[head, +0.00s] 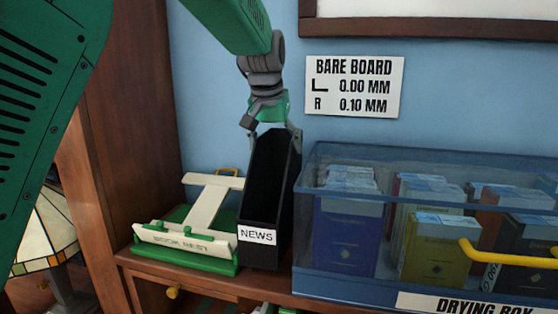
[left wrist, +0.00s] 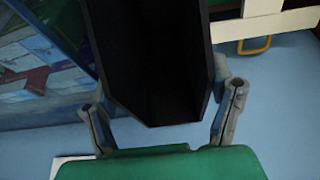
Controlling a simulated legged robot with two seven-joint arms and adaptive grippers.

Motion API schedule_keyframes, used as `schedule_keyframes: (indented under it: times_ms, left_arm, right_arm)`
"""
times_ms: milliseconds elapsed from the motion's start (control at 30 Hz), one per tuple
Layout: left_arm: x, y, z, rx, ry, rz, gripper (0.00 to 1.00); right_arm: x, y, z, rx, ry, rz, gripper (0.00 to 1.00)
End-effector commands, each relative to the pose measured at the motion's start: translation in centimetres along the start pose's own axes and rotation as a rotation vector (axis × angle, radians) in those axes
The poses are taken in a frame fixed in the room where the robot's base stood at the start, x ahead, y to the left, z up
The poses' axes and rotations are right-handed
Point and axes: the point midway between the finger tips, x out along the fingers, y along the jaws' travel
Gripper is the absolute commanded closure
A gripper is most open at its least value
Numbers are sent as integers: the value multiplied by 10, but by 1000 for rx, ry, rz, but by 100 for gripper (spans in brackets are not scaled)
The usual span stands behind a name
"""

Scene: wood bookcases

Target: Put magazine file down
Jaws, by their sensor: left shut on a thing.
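The black magazine file (head: 267,195) with a white NEWS label (head: 257,235) is upright between the book rest and the drying box. My left gripper (head: 271,130) comes from above and is shut on its upper part, one finger on each side. In the left wrist view the dark file (left wrist: 157,65) sits between the fingers of the left gripper (left wrist: 160,95). The file's base is at about the level of the wooden shelf (head: 205,278); I cannot tell whether it touches it. My right gripper is not in view.
A green and cream book rest (head: 185,240) stands close on the file's left. The clear blue drying box (head: 330,255) with several books stands close on its right. The bookcase's wooden side (head: 125,120) rises at left. A BARE BOARD sign (head: 354,86) is on the wall.

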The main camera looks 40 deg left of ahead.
Motion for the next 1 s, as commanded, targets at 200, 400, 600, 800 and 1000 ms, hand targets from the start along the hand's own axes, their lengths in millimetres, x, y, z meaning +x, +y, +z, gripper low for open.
schedule_keyframes:
  times_ms: [200,400,600,800,1000]
  left_arm:
    - [27,0,12,0,-3,-1,75]
    - [32,0,14,0,-1,0,75]
    - [33,0,15,0,-4,0,12]
    - [32,0,14,0,-2,0,12]
    - [9,0,13,1,3,1,12]
  right_arm:
    - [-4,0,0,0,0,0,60]
    - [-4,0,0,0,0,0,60]
    - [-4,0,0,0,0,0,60]
    - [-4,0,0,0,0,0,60]
    - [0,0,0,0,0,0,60]
